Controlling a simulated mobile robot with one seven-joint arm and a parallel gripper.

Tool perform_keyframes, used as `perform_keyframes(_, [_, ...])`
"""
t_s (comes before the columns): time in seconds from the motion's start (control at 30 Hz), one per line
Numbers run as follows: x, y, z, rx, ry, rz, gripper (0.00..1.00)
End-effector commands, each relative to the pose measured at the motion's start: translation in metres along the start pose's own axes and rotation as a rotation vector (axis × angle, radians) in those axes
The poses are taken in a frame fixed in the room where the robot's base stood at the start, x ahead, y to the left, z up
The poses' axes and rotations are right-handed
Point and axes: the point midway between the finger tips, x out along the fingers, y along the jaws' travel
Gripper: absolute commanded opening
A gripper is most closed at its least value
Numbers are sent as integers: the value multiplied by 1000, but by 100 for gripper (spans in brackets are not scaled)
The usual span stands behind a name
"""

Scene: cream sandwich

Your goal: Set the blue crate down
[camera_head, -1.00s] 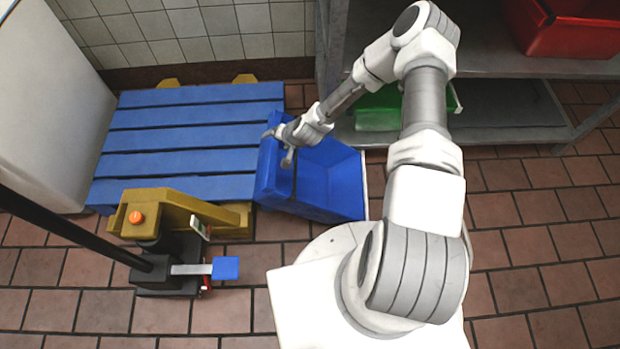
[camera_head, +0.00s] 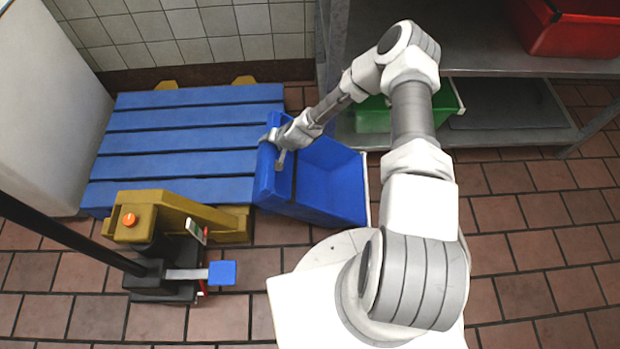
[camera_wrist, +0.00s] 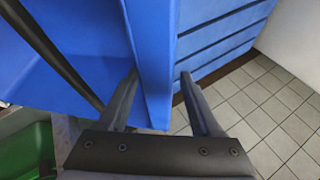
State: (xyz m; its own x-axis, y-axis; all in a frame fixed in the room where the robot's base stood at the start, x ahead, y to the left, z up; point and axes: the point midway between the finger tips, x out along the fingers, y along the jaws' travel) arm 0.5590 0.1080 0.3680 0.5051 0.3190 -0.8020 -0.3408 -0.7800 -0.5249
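The blue crate (camera_head: 330,175) is at the right end of the blue pallet (camera_head: 190,138), in front of the lower shelf. Its left part overlaps the pallet's right edge in the picture, and it looks tilted. My gripper (camera_head: 280,155) is at the crate's left wall. In the wrist view my gripper (camera_wrist: 158,78) has one finger on each side of the crate's wall (camera_wrist: 152,50), close against it. I cannot tell whether the crate's underside touches the pallet or the floor.
A yellow pallet jack (camera_head: 160,215) stands at the pallet's front with its dark handle. A metal shelf (camera_head: 490,60) at the right holds a red crate (camera_head: 570,35) above and a green crate (camera_head: 375,118) below. Most of the pallet top is bare.

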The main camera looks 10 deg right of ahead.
Motion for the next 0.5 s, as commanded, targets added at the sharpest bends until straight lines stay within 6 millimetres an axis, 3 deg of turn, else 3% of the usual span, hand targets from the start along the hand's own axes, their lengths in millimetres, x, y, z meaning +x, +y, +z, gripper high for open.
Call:
perform_keyframes(0.03, [0, 0, 0, 0, 0, 0, 54])
perform_keyframes(0.33, [0, 0, 0, 0, 0, 0, 0])
perform_keyframes(0.5, [0, 0, 0, 1, 0, 1, 0])
